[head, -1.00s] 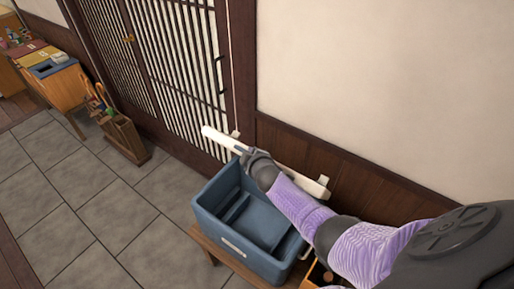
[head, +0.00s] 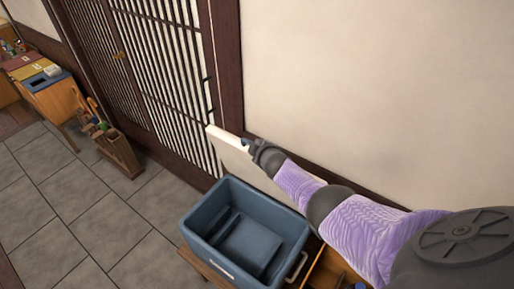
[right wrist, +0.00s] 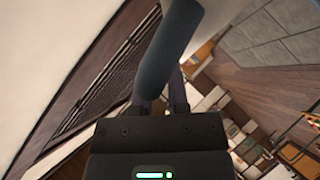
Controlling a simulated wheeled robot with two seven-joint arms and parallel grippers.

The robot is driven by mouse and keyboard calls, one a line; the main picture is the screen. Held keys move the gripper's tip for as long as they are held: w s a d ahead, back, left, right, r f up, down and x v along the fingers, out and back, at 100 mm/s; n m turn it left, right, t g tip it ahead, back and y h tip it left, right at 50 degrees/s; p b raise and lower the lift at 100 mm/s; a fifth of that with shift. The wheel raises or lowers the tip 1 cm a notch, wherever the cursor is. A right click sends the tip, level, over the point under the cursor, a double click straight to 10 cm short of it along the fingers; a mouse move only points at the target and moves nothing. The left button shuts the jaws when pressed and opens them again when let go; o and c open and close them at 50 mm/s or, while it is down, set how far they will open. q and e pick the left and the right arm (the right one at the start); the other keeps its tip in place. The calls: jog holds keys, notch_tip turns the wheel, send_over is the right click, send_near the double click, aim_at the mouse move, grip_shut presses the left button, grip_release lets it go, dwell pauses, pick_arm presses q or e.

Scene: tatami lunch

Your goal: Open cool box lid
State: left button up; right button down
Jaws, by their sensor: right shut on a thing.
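The blue cool box (head: 222,252) stands open on a low wooden bench, and I see down into its inside. Its white lid (head: 228,146) stands raised along the box's far side, near the wall. My right gripper (head: 249,147) is at the lid's upper edge, shut on it. In the right wrist view, a blue-grey bar (right wrist: 168,50), seemingly the lid's handle, runs up from between the fingers (right wrist: 160,98). My right arm hides the lid's right part. My left gripper is not in view.
A slatted sliding door (head: 165,70) and a cream wall (head: 370,90) rise behind the box. A wooden umbrella stand (head: 120,152) and a small table (head: 55,98) stand at the left. Grey floor tiles (head: 70,205) left of the box are clear.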

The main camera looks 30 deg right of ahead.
jog(key=c, duration=0.6)
grip_release()
jog(key=p+v, duration=0.7)
jog(key=v, duration=0.3)
jog(key=shift+w, duration=0.1)
